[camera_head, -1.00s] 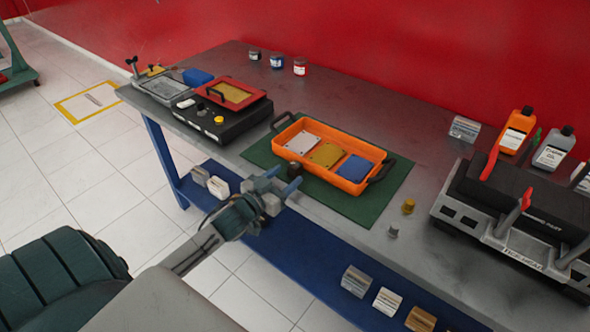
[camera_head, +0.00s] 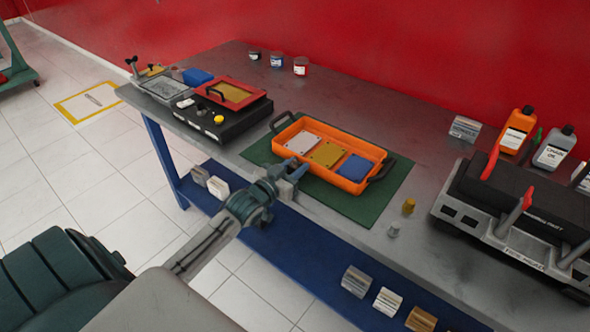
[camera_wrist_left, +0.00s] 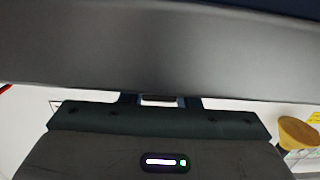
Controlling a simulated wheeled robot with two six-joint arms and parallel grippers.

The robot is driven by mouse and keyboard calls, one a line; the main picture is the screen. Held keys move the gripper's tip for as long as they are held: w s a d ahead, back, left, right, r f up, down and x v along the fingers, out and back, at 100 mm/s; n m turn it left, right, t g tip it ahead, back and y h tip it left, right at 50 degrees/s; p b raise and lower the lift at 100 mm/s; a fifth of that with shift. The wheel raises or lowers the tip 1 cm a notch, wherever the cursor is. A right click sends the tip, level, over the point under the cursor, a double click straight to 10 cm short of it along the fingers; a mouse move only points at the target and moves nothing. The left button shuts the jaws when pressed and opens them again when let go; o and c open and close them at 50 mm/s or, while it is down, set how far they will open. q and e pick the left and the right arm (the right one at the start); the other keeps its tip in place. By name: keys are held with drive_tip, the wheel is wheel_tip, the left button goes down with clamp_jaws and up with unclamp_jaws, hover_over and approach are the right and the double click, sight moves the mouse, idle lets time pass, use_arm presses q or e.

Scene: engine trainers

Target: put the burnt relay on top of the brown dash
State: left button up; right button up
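My left gripper (camera_head: 293,168) is at the front edge of the green mat, beside the near side of the orange tray. Its two fingers are apart and point toward the tray. A small dark cylinder, probably the burnt relay, stood on the mat here in the earlier view; the fingers now cover that spot and hide it. I cannot pick out the brown dash for certain; a mustard-brown plate (camera_head: 327,154) lies in the tray between a white and a blue one. The left wrist view shows mostly my own gripper body and a dark band. My right gripper is not in view.
The orange tray (camera_head: 345,184) with black handles stands on the green mat (camera_head: 368,207). A black box (camera_head: 222,126) is at left, a large engine-like unit (camera_head: 510,215) at right.

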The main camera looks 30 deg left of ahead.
use_arm(q)
drive_tip(key=shift+c, duration=0.7)
